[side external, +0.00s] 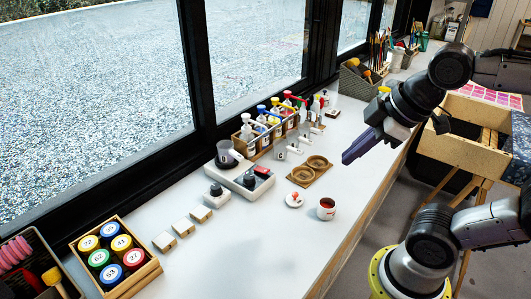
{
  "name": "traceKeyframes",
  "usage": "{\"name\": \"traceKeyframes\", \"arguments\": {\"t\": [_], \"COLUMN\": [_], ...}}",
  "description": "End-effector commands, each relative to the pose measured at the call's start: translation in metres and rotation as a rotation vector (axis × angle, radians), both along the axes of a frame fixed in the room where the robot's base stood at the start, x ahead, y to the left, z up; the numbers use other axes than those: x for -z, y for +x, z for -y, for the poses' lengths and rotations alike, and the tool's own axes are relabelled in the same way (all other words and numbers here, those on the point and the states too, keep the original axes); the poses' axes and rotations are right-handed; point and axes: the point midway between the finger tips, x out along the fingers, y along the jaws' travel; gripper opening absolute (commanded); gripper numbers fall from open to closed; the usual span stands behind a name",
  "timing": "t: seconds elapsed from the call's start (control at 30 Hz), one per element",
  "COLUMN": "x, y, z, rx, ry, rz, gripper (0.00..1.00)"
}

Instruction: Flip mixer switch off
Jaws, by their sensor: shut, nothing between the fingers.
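A white device (242,178), seemingly the mixer, stands on the white counter near the window. A grey cup (227,154) sits at its back left, a dark knob (250,180) at its front, and a dark part with some red (262,172) at its right. Which part is the switch is too small to tell. A smaller white unit with a dark top (216,194) stands just left of it. My gripper (346,158) is shut and empty, raised above the counter's right edge, well right of the mixer and apart from it.
A wooden rack of colour-capped bottles (265,132) stands behind the mixer. Pale blocks (183,227) and a jar crate (146,274) are front left.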

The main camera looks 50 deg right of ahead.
Motion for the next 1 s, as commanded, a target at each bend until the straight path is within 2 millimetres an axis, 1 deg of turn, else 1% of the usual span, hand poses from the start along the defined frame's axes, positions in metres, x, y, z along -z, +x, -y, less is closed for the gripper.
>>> {"name": "traceKeyframes", "arguments": {"t": [0.03,0.07,0.1,0.17,0.2,0.27,0.3,0.37,0.4,0.47,0.5,0.57,0.6,0.67,0.7,0.83,0.9,1.0], "x": [-0.008,-0.013,-0.018,-0.023,-0.025,-0.025,-0.023,-0.018,-0.012,-0.002,0.007,0.022,0.034,0.054,0.067,0.107,0.124,0.140], "y": [0.014,0.023,0.036,0.058,0.073,0.097,0.113,0.136,0.151,0.173,0.187,0.207,0.219,0.235,0.244,0.260,0.263,0.261], "z": [0.001,0.002,0.003,0.005,0.008,0.011,0.014,0.018,0.022,0.027,0.031,0.037,0.042,0.048,0.052,0.063,0.066,0.069], "rx": [-0.087,-0.147,-0.224,-0.341,-0.418,-0.527,-0.593,-0.688,-0.745,-0.822,-0.870,-0.933,-0.965,-1.004,-1.017,-1.019,-1.018,-1.017], "ry": [-0.053,-0.088,-0.132,-0.196,-0.235,-0.287,-0.315,-0.349,-0.366,-0.386,-0.393,-0.399,-0.396,-0.386,-0.374,-0.325,-0.303,-0.279], "rz": [-0.013,-0.020,-0.033,-0.058,-0.078,-0.109,-0.130,-0.162,-0.184,-0.217,-0.239,-0.272,-0.293,-0.327,-0.349,-0.414,-0.441,-0.471], "gripper": [0.00,0.00,0.00,0.00,0.00,0.00,0.00,0.00,0.00,0.00,0.00,0.00,0.00,0.00,0.00,0.00,0.00,0.00]}}
